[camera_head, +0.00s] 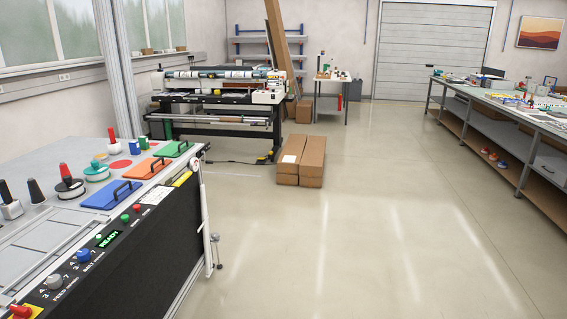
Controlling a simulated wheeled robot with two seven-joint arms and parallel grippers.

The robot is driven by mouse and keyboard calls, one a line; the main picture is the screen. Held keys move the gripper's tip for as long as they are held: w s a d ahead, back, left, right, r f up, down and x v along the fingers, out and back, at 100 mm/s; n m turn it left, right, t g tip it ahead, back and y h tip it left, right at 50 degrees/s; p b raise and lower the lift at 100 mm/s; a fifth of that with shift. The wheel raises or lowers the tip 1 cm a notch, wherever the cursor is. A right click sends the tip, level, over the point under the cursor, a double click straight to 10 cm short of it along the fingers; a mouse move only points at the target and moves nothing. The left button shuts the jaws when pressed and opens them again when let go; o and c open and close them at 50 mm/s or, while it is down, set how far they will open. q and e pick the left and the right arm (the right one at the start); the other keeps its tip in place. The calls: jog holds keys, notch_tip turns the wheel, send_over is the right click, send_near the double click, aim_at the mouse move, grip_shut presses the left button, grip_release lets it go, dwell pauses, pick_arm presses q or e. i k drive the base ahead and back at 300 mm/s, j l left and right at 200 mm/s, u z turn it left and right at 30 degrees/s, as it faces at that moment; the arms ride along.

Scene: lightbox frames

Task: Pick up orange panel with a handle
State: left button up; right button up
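The orange panel (140,169) lies flat on the grey-topped machine at the left, with a dark handle on its upper face. It sits between a blue panel (106,198) nearer to me and a green panel (171,151) farther away, both with dark handles too. Neither of my grippers is in view.
The machine top (60,163) also bears several knobs and small round items. A control strip with a green READY display (109,239) runs along its front edge. Brown boxes (301,163) stand on the floor beyond. A long workbench (500,95) is at right.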

aim_at(148, 168)
jog(key=i+z, duration=0.25)
jog(key=i, duration=1.15)
jog(key=i+l+u, duration=0.15)
jog(key=i+u, duration=0.35)
jog(key=i+l+u, duration=0.45)
jog(key=i, duration=0.25)
jog(key=i+l+u, duration=0.85)
jog(key=l+u, duration=0.15)
jog(key=l, duration=0.3)
